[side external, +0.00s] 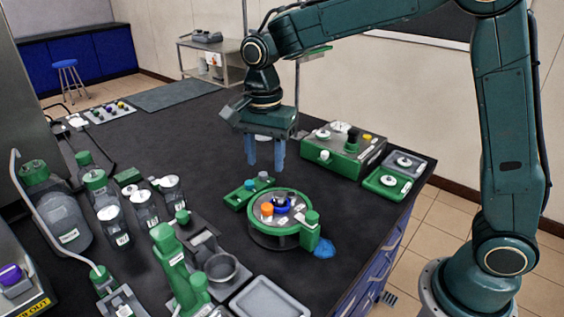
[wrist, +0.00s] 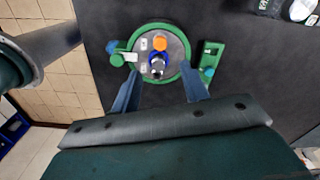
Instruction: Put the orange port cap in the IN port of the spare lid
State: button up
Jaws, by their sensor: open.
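The orange port cap (side external: 267,209) sits on the grey top of a round, green-rimmed lid (side external: 256,228), which looks like the spare lid. In the wrist view the cap (wrist: 160,43) is near one edge of the lid (wrist: 185,62). A blue ring with a dark centre (side external: 281,202) is beside it. Small white labels on the lid are too small to read, so I cannot tell which port is IN. My gripper (side external: 265,163) is open and empty, pointing down above the bench, higher than the lid.
A green tray (side external: 237,199) with small caps stands close behind the lid. Bottles and a green stand (side external: 172,262) crowd the left. A green control box (side external: 340,160) stands at the back right.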

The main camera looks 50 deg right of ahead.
jog(key=shift+s+r, duration=0.1)
dwell(0.3)
jog(key=s+d+r+n+t, duration=0.1)
jog(key=s+d+r+n, duration=0.2)
jog(key=s, duration=0.3)
jog(key=s+d+r+n+t, duration=0.2)
jog(key=s+r+n, duration=0.2)
jog(key=s, duration=0.1)
jog(key=s+d+f+n+t, duration=0.1)
jog(key=s+d+n+t, duration=0.1)
jog(key=s+n, duration=0.5)
jog(key=shift+s+d+f+t, duration=0.25)
jog(key=shift+s+d, duration=0.65)
jog(key=shift+s, duration=2.1)
